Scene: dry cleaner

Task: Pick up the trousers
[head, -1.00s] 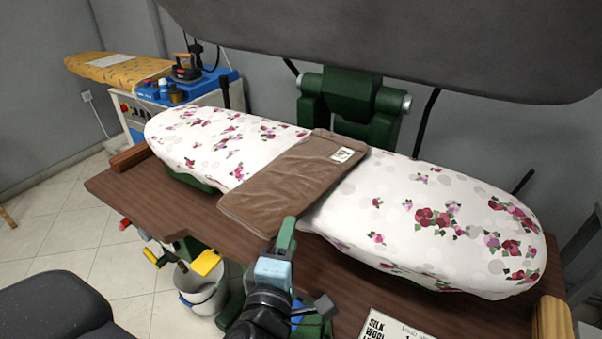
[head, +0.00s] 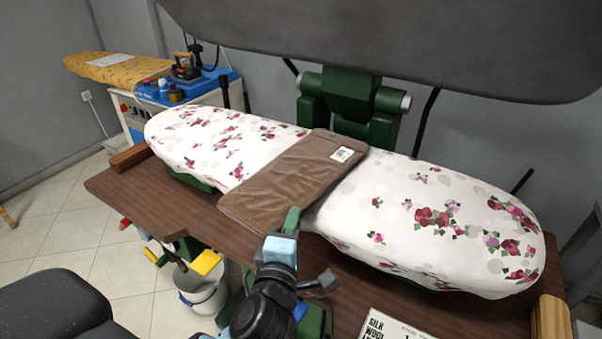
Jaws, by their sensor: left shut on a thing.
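The brown trousers (head: 290,180) lie folded across the middle of the floral pressing board (head: 430,225). A small white label shows at their far right corner, and their near edge hangs over the board's front. My left gripper (head: 291,222) is at the near right corner of the trousers, with its green fingertip against the cloth edge. It is shut on the trousers there; the pinched cloth itself is mostly hidden by the finger. My right gripper is not in view.
The grey upper press plate (head: 400,45) hangs open above the board. A brown wooden table (head: 130,195) surrounds the board. A printed sign (head: 385,326) lies at the front right. A white bucket (head: 203,290) stands below at left, near a dark chair seat (head: 60,308).

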